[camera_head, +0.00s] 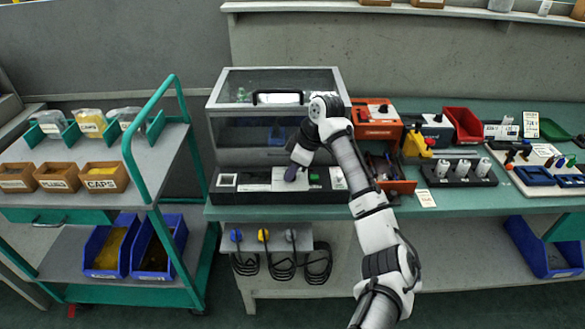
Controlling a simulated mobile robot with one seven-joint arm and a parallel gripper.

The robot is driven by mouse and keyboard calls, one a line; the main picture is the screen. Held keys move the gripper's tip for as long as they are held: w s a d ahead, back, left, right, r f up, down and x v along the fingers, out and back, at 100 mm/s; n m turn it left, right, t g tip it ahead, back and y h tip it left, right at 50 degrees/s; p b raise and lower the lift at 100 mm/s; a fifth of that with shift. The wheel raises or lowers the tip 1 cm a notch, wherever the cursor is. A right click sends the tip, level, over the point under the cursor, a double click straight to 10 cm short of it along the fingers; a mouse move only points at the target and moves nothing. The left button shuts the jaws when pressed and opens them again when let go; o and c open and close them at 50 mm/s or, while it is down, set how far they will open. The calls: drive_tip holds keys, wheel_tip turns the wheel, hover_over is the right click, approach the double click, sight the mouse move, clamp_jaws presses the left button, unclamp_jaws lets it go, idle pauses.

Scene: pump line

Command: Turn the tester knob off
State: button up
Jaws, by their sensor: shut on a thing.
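The tester (215,130) is a grey cabinet on the bench with a clear upper cover and a black handle. Its dark front panel (250,197) has a white square at its left end, a pale plate in the middle and a green button (314,177) right of it. My gripper (291,174) reaches down to the pale middle of this panel. It is shut on the tester knob, which the fingers and wrist hide. The knob's pointing direction cannot be seen.
Right of my arm are an orange box (376,128), a red bin (462,126) and a black rack (458,173) with white cylinders. A teal trolley (150,130) stands left. The floor between trolley and bench is narrow.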

idle(0.4)
drive_tip(key=o, duration=1)
drive_tip(key=b+v, duration=0.1)
drive_tip(key=v, duration=1.2)
drive_tip(key=shift+d+r+b, duration=0.2)
drive_tip(key=shift+r+b, duration=0.1)
drive_tip(key=shift+b, duration=0.1)
